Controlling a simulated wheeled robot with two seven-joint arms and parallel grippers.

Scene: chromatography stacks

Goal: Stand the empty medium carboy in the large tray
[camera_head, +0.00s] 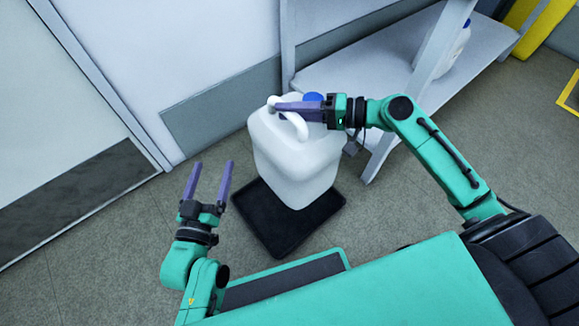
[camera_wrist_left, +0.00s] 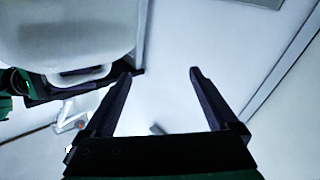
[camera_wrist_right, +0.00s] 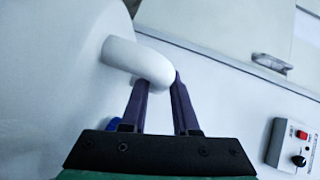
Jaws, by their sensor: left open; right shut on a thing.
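The white carboy (camera_head: 295,160) with a blue cap (camera_head: 313,97) is upright in my right gripper, over the black tray (camera_head: 262,222). My right gripper (camera_head: 285,108) is shut on the carboy's handle, which also shows between the fingers in the right wrist view (camera_wrist_right: 140,62). The carboy hides the back of the tray. I cannot tell whether its base touches the tray or hangs above it. My left gripper (camera_head: 208,180) is open and empty, left of the tray. The left wrist view shows the carboy's side (camera_wrist_left: 65,35) at upper left, apart from the open fingers (camera_wrist_left: 160,85).
A grey shelf unit (camera_head: 365,85) stands right behind the carboy, with another white container (camera_head: 456,48) on it. A white wall and door are at the left. A yellow object (camera_head: 540,20) is at the far right. The floor (camera_head: 110,245) at the left is clear.

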